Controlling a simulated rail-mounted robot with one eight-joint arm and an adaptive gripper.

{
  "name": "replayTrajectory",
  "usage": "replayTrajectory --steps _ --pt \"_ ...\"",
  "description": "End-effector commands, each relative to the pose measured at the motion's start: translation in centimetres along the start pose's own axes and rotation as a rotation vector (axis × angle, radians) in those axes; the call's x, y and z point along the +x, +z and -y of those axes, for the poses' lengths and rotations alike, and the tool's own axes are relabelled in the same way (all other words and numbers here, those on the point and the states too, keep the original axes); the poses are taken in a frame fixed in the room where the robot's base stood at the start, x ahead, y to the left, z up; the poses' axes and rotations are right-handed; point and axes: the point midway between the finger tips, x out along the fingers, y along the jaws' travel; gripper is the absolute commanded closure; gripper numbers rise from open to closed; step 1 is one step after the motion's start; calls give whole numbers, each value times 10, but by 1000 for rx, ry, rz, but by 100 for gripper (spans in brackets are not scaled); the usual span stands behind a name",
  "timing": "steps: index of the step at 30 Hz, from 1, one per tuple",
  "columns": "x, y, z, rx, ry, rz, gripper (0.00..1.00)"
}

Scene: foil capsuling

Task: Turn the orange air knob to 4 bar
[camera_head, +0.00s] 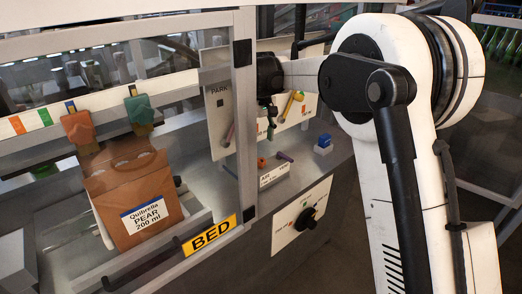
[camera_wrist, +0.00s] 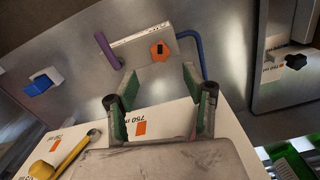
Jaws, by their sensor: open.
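The orange air knob (camera_head: 262,163) is small, on the grey bench behind the white AIR label plate (camera_head: 274,176). In the wrist view the orange knob (camera_wrist: 160,51) shows larger, against a pale plate (camera_wrist: 140,44), with a dark mark on its face. My gripper (camera_wrist: 158,75) is open and empty, its two green-padded fingers spread. The knob appears beyond the fingertips, roughly in line with the gap, and apart from them. In the head view my gripper (camera_head: 270,128) hangs above the knob. The bar scale is too small to read.
A purple lever (camera_wrist: 108,50) and a blue hose or handle (camera_wrist: 188,45) flank the knob. A blue-and-white block (camera_head: 323,145) stands to the right. A black knob (camera_head: 307,218) is on the front panel. A frame post (camera_head: 245,110) stands left of my gripper.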

Motion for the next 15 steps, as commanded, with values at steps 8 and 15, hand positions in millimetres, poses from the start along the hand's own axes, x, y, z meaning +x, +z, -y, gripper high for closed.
replayTrajectory --steps 8,15 --pt "-30 0 0 0 0 0 54" --pt "-33 0 0 0 0 0 54"
